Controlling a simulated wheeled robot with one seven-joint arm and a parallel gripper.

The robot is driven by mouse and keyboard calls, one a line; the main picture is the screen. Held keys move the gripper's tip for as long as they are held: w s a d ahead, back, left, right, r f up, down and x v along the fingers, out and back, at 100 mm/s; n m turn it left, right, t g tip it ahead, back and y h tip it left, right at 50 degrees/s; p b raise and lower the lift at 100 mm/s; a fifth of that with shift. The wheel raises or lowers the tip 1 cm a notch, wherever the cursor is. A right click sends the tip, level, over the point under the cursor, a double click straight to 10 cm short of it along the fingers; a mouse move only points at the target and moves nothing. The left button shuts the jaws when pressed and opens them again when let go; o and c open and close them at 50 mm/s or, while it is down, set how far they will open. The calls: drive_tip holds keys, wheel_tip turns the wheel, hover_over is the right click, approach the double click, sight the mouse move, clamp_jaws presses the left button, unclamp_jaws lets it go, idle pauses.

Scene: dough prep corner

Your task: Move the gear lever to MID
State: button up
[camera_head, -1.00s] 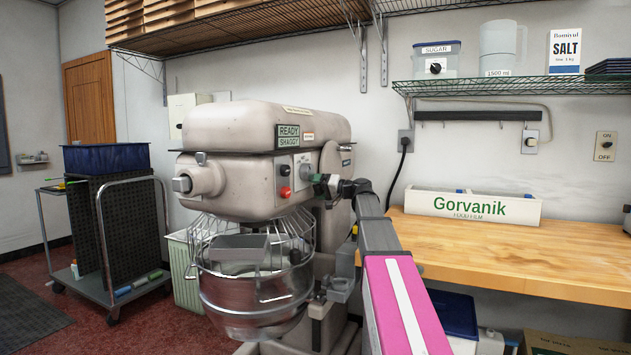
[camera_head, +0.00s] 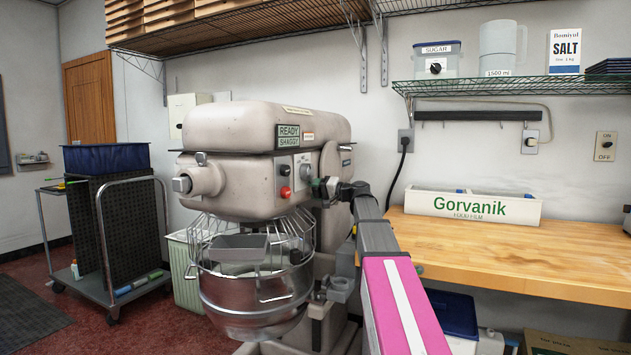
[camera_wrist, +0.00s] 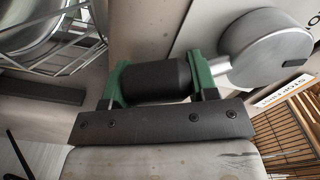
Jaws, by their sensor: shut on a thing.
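The mixer (camera_head: 255,135) stands in the middle of the head view, its bowl (camera_head: 250,290) below the head. The gear lever's round grey hub (camera_wrist: 264,48) shows in the wrist view, with a metal stem leading to a black grip (camera_wrist: 157,78). The hub also shows on the mixer's side panel in the head view (camera_head: 306,171). My gripper (camera_wrist: 155,82) is shut on the black grip, one green-padded finger at each end. In the head view my gripper (camera_head: 325,188) is small at the panel. The lever's position markings are not readable.
A red button (camera_head: 285,192) sits on the panel close to my gripper. The wire bowl guard (camera_head: 250,240) is just below. A wooden bench (camera_head: 520,255) lies to the right, and a wheeled cart (camera_head: 110,225) stands at the left.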

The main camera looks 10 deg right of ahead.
sight(304, 193)
drive_tip(key=shift+s+f+m, duration=0.15)
drive_tip(key=shift+s+m, duration=0.05)
drive_tip(key=shift+m, duration=0.1)
drive_tip(key=shift+a, duration=0.1)
drive_tip(key=shift+s+a+f+m, duration=0.25)
drive_tip(key=shift+s+m, duration=0.1)
drive_tip(key=shift+m, duration=0.25)
drive_tip(key=shift+s+a+f+m, duration=0.1)
drive_tip(key=shift+s+a+m, duration=0.1)
drive_tip(key=shift+s+m, duration=0.3)
drive_tip(key=shift+w, duration=0.15)
drive_tip(key=shift+s+a+f+m, duration=0.15)
drive_tip(key=shift+s+m, duration=0.1)
drive_tip(key=shift+m, duration=0.25)
drive_tip(key=shift+s+a+m, duration=0.15)
drive_tip(key=shift+s+m, duration=0.1)
drive_tip(key=shift+m, duration=0.25)
drive_tip(key=o, duration=1)
